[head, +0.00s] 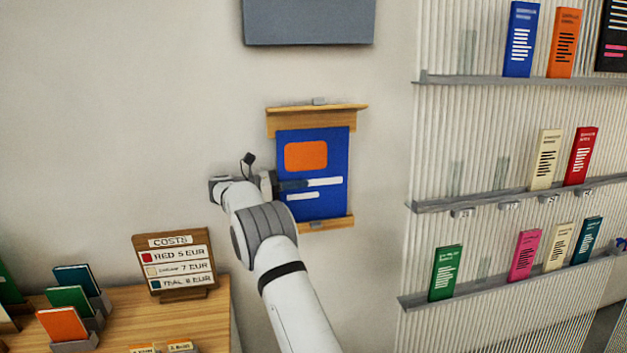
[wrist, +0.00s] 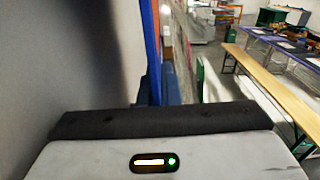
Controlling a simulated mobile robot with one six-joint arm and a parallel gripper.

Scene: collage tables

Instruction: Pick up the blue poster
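The blue poster (head: 332,169) hangs upright on the wall, with an orange block and white lines on it. Wooden strips run along its top (head: 318,118) and bottom (head: 330,224). My gripper (head: 294,185) is at the poster's left edge, and a dark finger overlaps the poster's front. Whether the fingers touch or clamp it cannot be told. In the wrist view the poster shows nearly edge-on as a narrow blue strip (wrist: 154,62) beyond my gripper's housing; the fingertips are not clear there.
A grey panel (head: 309,22) is on the wall above. At right, a ribbed wall has shelves (head: 520,194) of coloured brochures. At lower left, a wooden table (head: 215,310) holds a costs sign (head: 175,265) and small booklets. The wrist view shows a long bench (wrist: 265,80) at right.

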